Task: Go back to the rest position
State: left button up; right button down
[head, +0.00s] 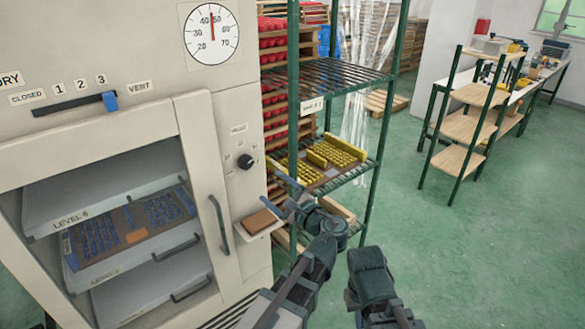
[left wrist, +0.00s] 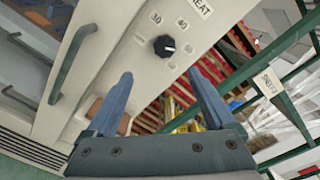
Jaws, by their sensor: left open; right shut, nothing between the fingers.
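My left gripper (head: 278,190) reaches out in front of the cabinet's right side, beside the green rack. Its blue fingers are open and empty in the left wrist view (left wrist: 160,75). They point up toward a black knob (left wrist: 164,46), with no contact visible. In the head view the knob (head: 245,161) is on the cabinet front. My right arm (head: 370,272) shows as dark links at the bottom centre; its fingers do not show.
The cabinet (head: 160,60) has a glazed door with a handle (head: 219,225); inside, a tray (head: 75,258) holds blue parts. A brown block (head: 260,221) sits on a small ledge. The green rack (head: 340,75) holds yellow parts. Open green floor (head: 470,250) lies to the right.

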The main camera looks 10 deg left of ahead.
pick_arm(q)
jog(key=s+a+f+n+g+h, duration=0.1)
jog(key=s+f+n+g+h, duration=0.4)
jog(key=f, duration=0.4)
jog(key=s+a+f+n+g+h, duration=0.25)
jog(key=s+f+n, duration=0.3)
jog(key=f, duration=0.35)
jog(key=s+d+f+n+g+h, duration=0.1)
jog(key=s+d, duration=0.3)
jog(key=d, duration=0.5)
jog(key=s+d+f+n+g+h, duration=0.1)
jog(key=s+d+h, duration=0.3)
jog(key=d, duration=0.5)
jog(key=shift+s+d+f+g, duration=0.3)
jog(key=shift+s+f+g, duration=0.3)
jog(key=shift+s+g, duration=0.15)
jog(key=shift+h, duration=0.25)
